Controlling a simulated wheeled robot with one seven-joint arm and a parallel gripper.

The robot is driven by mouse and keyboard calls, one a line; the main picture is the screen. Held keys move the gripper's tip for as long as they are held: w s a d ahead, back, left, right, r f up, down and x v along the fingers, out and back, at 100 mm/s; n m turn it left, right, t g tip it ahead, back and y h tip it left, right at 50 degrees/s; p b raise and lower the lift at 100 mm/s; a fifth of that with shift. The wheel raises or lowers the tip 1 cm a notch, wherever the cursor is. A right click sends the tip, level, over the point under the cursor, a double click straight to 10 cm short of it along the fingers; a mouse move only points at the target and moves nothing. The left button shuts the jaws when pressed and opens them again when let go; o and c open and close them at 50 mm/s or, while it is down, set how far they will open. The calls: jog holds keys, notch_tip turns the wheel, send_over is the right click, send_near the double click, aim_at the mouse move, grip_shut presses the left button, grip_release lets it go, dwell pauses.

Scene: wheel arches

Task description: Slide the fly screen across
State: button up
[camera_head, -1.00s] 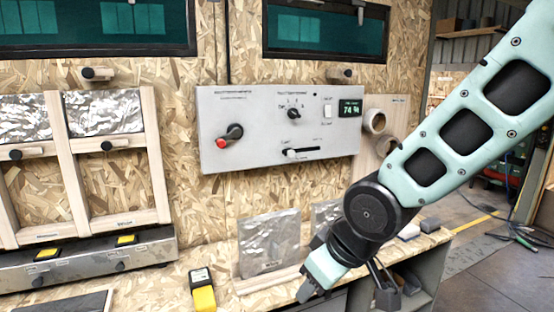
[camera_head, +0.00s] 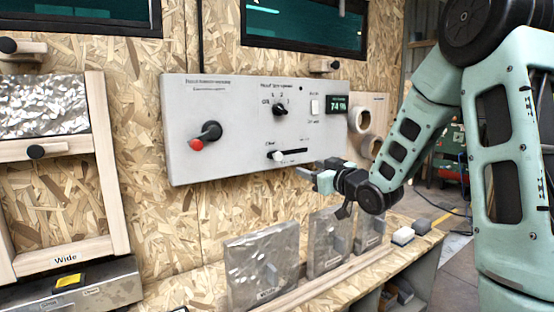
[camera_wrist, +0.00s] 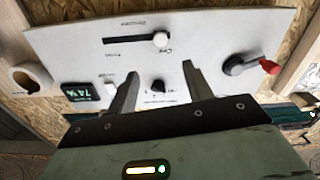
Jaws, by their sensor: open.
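A grey control panel (camera_head: 235,125) on the chipboard wall carries a slider with a pale knob (camera_head: 277,155) at the left end of its dark slot. In the wrist view, which is turned over, the knob (camera_wrist: 160,40) sits at the slot's right end. The slider's lettering is too small to read surely, and I cannot pick out the fly screen itself. Dark-framed windows (camera_head: 310,25) are above the panel. My gripper (camera_head: 308,169) is open and empty, just right of and below the slider. Its fingers (camera_wrist: 160,70) point at the panel, apart from the knob.
A red-tipped lever (camera_head: 207,135), rotary dial (camera_head: 281,109), white switch (camera_head: 315,107) and display (camera_head: 337,103) share the panel. Foil-faced blocks (camera_head: 262,265) stand on the bench below. Wooden rings (camera_head: 365,120) stick out at the right. A wooden frame (camera_head: 60,150) is at left.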

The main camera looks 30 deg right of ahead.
aim_at(279, 157)
jog(key=w+p, duration=0.1)
jog(key=w, duration=0.4)
jog(key=w+p, duration=0.1)
jog(key=w, duration=0.4)
jog(key=w+p, duration=0.1)
jog(key=w, duration=0.4)
jog(key=shift+a, duration=0.3)
grip_shut()
jog(key=d, duration=1.2)
jog(key=shift+w+d+r, duration=0.1)
jog(key=shift+w+d, duration=0.1)
jog(key=shift+d, duration=0.15)
grip_release()
jog(key=shift+d, duration=0.1)
jog(key=shift+s, duration=0.1)
